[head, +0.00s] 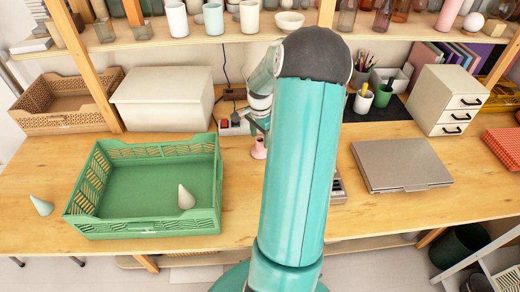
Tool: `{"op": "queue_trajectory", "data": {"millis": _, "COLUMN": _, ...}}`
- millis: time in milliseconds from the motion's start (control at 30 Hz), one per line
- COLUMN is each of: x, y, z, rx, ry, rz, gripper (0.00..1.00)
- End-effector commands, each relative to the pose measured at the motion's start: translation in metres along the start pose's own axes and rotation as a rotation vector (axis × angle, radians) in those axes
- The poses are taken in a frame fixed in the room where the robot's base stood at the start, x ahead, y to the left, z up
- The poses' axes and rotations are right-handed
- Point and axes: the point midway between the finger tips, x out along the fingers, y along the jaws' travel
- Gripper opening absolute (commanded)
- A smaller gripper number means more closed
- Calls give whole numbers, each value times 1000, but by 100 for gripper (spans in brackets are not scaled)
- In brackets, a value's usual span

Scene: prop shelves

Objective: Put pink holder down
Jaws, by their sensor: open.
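The pink holder (259,149) is a small pink piece at the back of the wooden desk, just left of my teal arm. It looks upright and appears to stand on the desk. My gripper (260,131) is directly above it, partly hidden behind my own arm. The gripper is open. The fingertips are small in the picture, and I cannot tell whether they still touch the holder's top.
A green crate (150,228) holds a pale cone (186,197); another cone (41,206) lies left of it. Bare desk lies between crate and arm.

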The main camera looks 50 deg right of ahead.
Motion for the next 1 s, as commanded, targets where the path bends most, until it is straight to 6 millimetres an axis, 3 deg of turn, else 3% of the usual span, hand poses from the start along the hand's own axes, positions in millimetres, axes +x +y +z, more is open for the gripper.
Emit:
{"op": "queue_trajectory", "data": {"millis": 200, "x": 34, "y": 1, "z": -1, "rx": 0, "ry": -3, "rz": 1, "gripper": 57}}
{"op": "queue_trajectory", "data": {"millis": 500, "x": 41, "y": 1, "z": -1, "rx": 1, "ry": -1, "rz": 0, "gripper": 57}}
{"op": "queue_trajectory", "data": {"millis": 567, "x": 41, "y": 1, "z": -1, "rx": 1, "ry": -1, "rz": 0, "gripper": 49}}
{"op": "queue_trajectory", "data": {"millis": 800, "x": 41, "y": 1, "z": -1, "rx": 0, "ry": -1, "rz": 0, "gripper": 3}}
{"op": "queue_trajectory", "data": {"millis": 1000, "x": 40, "y": 1, "z": -1, "rx": 0, "ry": 0, "rz": -1, "gripper": 0}}
